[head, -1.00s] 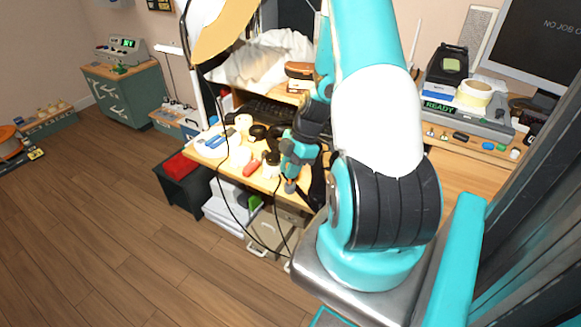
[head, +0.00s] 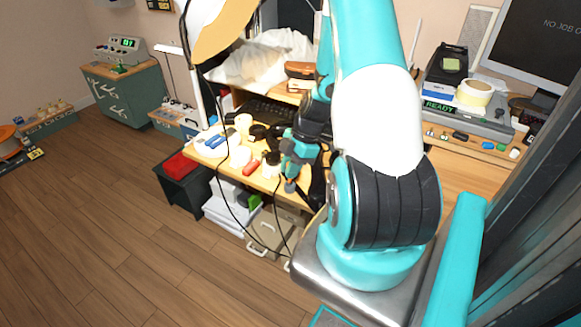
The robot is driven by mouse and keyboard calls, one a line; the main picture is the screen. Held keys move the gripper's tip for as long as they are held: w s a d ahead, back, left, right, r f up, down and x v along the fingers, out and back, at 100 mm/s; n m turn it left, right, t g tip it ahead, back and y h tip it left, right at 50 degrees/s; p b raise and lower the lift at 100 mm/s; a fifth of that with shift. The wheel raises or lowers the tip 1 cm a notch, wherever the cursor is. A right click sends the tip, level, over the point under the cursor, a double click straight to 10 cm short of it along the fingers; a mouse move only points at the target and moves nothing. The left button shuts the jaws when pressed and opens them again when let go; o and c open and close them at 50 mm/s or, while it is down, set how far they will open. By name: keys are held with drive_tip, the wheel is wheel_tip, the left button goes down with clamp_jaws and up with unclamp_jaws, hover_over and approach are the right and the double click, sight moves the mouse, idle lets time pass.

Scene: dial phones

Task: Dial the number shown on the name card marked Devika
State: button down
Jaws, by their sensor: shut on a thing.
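My gripper (head: 291,186) points down at the front edge of the cluttered wooden desk (head: 212,172), right of a red item. It is small here and partly lost against my dark wrist. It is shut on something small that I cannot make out. No dial phone can be picked out for sure, and no name card marked Devika can be read. My arm covers the desk's middle and right part.
Near my gripper on the desk are a red item (head: 251,168), a white round item (head: 240,156) and several dark round items. A black keyboard (head: 268,111) lies behind. A lamp with dangling cables stands at the left. Open floor lies left.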

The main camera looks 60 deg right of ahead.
drive_tip(key=shift+f+b, duration=0.95)
drive_tip(key=shift+f, duration=0.25)
idle(0.3)
drive_tip(key=c, duration=1)
unclamp_jaws()
drive_tip(key=shift+c, duration=0.2)
drive_tip(key=p+v, duration=0.1)
drive_tip(key=v, duration=1.6)
drive_tip(key=shift+r+p, duration=0.25)
drive_tip(key=shift+p, duration=0.05)
drive_tip(key=shift+a, duration=0.1)
